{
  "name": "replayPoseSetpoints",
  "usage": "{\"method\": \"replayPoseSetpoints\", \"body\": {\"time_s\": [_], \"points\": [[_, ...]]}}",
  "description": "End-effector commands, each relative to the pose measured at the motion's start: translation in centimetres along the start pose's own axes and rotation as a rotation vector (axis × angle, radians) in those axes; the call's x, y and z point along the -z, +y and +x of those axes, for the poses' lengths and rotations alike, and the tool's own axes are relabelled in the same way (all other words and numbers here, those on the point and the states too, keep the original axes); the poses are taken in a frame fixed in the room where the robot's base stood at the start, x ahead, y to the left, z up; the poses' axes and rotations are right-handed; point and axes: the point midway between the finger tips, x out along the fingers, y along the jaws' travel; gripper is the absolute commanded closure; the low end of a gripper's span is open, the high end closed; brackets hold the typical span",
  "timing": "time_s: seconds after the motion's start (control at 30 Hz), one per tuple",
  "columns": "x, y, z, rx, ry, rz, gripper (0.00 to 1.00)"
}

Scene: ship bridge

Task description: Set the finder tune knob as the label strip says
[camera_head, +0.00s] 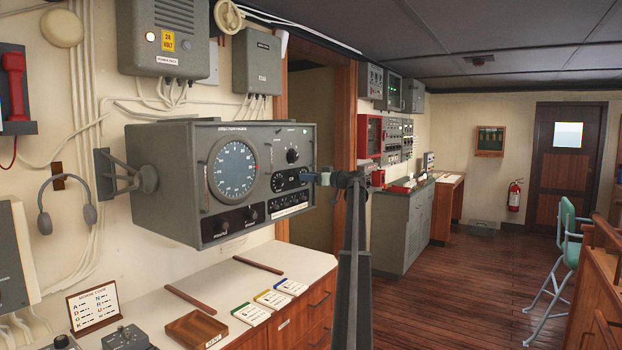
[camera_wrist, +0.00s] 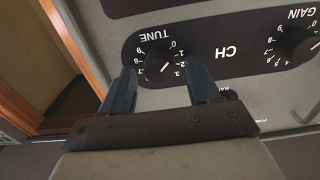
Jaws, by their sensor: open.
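The direction finder (camera_head: 172,152) is a grey wall-mounted box with a large round blue dial. In the wrist view its panel is upside down, and the black tune knob (camera_wrist: 158,64) sits in a ring of white numbers under the word TUNE. A short white line shows on the knob; which number it points at is unclear. My gripper (camera_wrist: 161,69) is open, with one blue finger to each side of the knob; contact cannot be told. In the head view my gripper (camera_head: 318,178) is at the box's right front edge. I cannot read a label strip.
The gain knob (camera_wrist: 291,42) is on the same black plate, to the right in the wrist view. Below the finder a white-topped counter (camera_head: 230,285) bears a wooden tray (camera_head: 197,329), small coloured cards and a Morse code card (camera_head: 93,307).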

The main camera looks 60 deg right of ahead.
Motion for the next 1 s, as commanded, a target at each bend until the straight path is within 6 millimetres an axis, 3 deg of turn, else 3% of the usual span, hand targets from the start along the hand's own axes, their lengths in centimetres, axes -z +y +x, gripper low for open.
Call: {"method": "replayPoseSetpoints", "body": {"time_s": [0.13, 0.7, 1.0], "points": [[0.00, -0.01, -0.03, 0.000, 0.000, 0.000, 0.40], [0.02, -0.02, -0.06, 0.001, 0.000, 0.000, 0.93], [0.01, -0.01, -0.07, 0.001, 0.000, 0.041, 0.94]]}}
